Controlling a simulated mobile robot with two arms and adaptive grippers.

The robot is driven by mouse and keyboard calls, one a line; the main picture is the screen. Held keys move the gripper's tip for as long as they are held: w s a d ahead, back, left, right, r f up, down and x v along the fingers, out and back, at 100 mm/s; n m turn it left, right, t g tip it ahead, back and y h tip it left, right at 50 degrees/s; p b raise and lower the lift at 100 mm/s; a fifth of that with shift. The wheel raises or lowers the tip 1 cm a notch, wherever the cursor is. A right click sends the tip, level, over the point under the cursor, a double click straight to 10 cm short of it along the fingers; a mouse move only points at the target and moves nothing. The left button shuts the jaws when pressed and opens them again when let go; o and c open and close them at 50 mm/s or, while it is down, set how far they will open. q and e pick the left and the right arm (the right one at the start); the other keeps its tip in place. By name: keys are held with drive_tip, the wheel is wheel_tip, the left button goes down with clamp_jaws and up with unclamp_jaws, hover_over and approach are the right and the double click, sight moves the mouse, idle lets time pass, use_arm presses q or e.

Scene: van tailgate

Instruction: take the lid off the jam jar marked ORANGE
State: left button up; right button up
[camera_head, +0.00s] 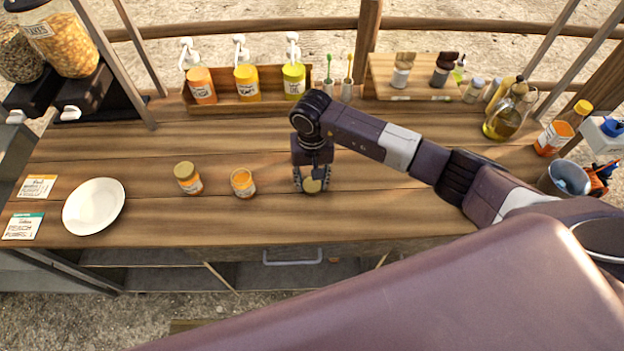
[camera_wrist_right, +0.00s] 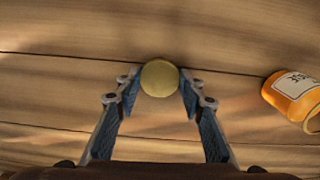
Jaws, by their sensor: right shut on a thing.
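My right gripper (camera_head: 313,184) is shut on a round gold lid (camera_head: 313,186), low over the middle of the counter. In the right wrist view, the lid (camera_wrist_right: 159,78) sits between the two fingertips. I cannot tell if it touches the wood. An open jar of orange jam (camera_head: 243,183) stands upright to the left of the gripper, its top uncovered. Its side shows in the right wrist view (camera_wrist_right: 294,92), with a white label only partly readable. Further left stands a second orange jar (camera_head: 188,178) with its gold lid on. My left gripper is out of view.
A white plate (camera_head: 94,206) and two cards (camera_head: 37,187) lie at the left. Pump bottles (camera_head: 246,83) stand in a wooden rack behind. An oil bottle (camera_head: 511,112) and a grey bucket (camera_head: 563,180) are at the right. The counter around the jars is clear.

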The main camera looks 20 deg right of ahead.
drive_tip(key=shift+f, duration=0.2)
drive_tip(key=o, duration=1.3)
drive_tip(key=shift+c, duration=0.2)
drive_tip(key=shift+r, duration=0.15)
